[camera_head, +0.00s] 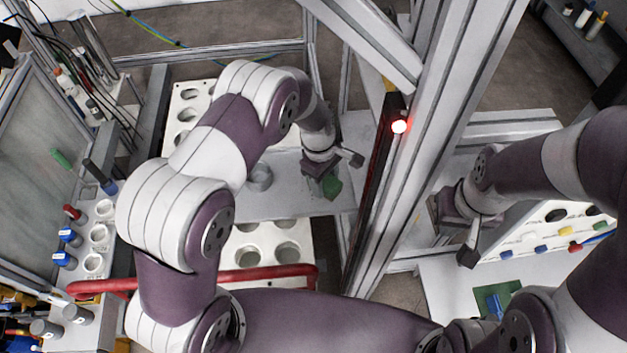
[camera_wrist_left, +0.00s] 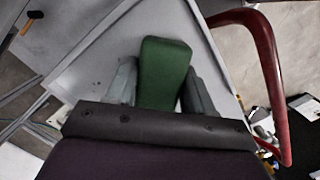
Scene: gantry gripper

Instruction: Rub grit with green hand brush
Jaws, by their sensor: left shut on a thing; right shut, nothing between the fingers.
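My left gripper (camera_head: 328,183) is shut on the green hand brush (camera_head: 332,188), above the grey plate (camera_head: 285,203). In the left wrist view the brush (camera_wrist_left: 163,72) stands out between the two grey fingers, its green block facing the camera; no bristles show. Below it lies the pale plate (camera_wrist_left: 108,62), with a few tiny dark specks that may be grit. I cannot tell whether the brush touches the plate. My right gripper (camera_head: 463,232) is shut and empty, over at the right beyond the metal post.
A metal gantry post (camera_head: 428,150) with a red light stands between my arms. A red tube handle (camera_head: 190,281) crosses in front of the plate. A grey cylinder (camera_head: 260,178) stands on the plate. White racks with holes (camera_head: 277,232) lie around; a bottle rack (camera_head: 98,236) is at left.

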